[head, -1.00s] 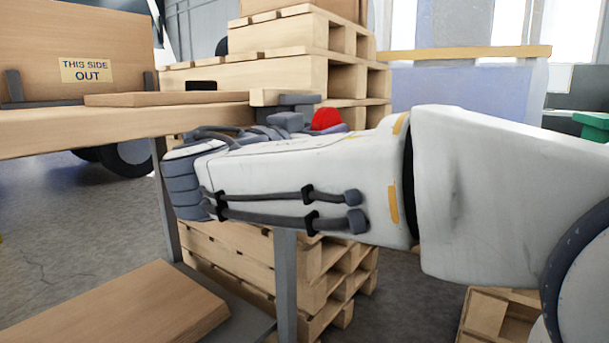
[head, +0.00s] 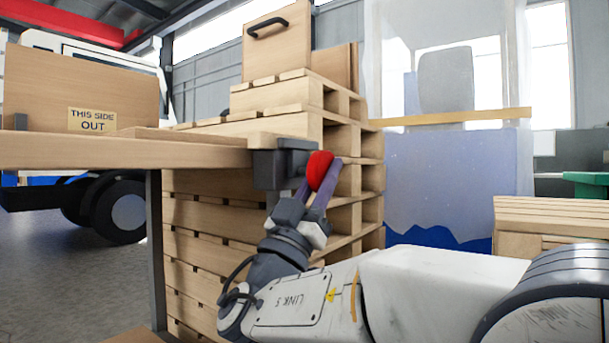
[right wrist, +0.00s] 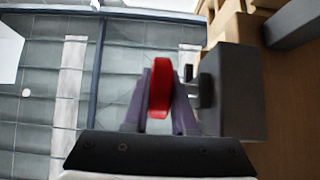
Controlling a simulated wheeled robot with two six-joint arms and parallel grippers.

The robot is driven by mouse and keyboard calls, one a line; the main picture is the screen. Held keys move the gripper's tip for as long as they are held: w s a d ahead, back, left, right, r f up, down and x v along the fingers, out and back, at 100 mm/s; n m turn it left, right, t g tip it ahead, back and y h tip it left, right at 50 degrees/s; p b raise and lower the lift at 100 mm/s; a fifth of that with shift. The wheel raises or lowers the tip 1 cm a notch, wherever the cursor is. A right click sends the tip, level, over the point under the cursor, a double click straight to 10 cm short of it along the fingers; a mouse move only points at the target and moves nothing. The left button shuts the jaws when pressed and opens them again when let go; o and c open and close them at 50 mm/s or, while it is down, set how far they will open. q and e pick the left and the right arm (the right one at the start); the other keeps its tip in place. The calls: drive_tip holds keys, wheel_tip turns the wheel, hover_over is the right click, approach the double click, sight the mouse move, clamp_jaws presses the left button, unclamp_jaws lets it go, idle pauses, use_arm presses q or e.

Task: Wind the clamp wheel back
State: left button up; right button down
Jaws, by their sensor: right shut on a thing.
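The red clamp wheel (head: 319,170) sits at the right end of the dark grey clamp (head: 279,166), which is fixed at the end of the wooden bench top (head: 120,150). My right gripper (head: 318,182) reaches up from below, and its purple fingers are shut on the wheel. In the right wrist view the red wheel (right wrist: 159,88) stands edge-on between the two fingers, with the grey clamp body (right wrist: 235,92) just to its right. My left gripper is not in view.
A board marked "THIS SIDE OUT" (head: 85,95) stands on the bench. Stacked wooden pallets (head: 350,190) rise close behind the clamp. A bench leg (head: 154,250) stands left of my arm. A truck (head: 125,210) is at the far left.

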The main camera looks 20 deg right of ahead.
idle(0.3)
drive_tip(key=c, duration=0.7)
unclamp_jaws()
